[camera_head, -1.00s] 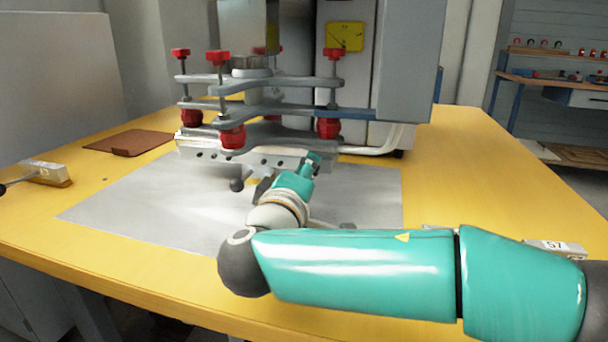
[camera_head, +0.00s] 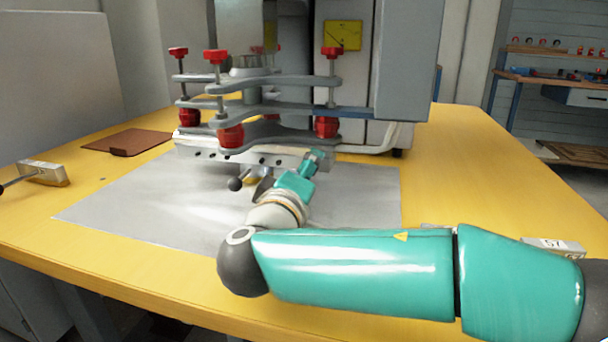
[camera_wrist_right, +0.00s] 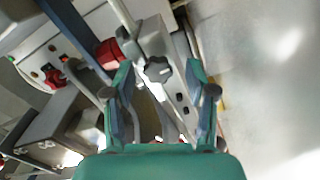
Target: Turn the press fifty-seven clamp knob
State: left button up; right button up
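The press (camera_head: 270,110) stands at the back of the yellow table, with red knobs on its stacked arms and a grey beam (camera_head: 250,158) low at its front. In the right wrist view a dark lobed clamp knob (camera_wrist_right: 157,70) shows between the fingertip lines of my right gripper (camera_wrist_right: 160,82). The fingers are spread and apart from the knob; its depth from the tips is hard to tell. In the head view my teal right arm reaches to the beam, and its wrist and gripper hide the knob. A label reading 57 (camera_head: 548,244) sits at the right front. My left gripper is not visible.
A grey sheet (camera_head: 130,205) covers the middle of the table. A dark ball-ended handle (camera_head: 236,184) sticks out below the beam. A brown pad (camera_head: 130,142) and a small metal block with a lever (camera_head: 43,173) lie at the left.

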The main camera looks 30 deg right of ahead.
jog(key=shift+s+a+r, duration=0.1)
jog(key=shift+s+a, duration=0.25)
jog(key=shift+a, duration=0.15)
jog(key=v, duration=1)
jog(key=shift+s+a, duration=0.25)
jog(key=shift+s, duration=0.1)
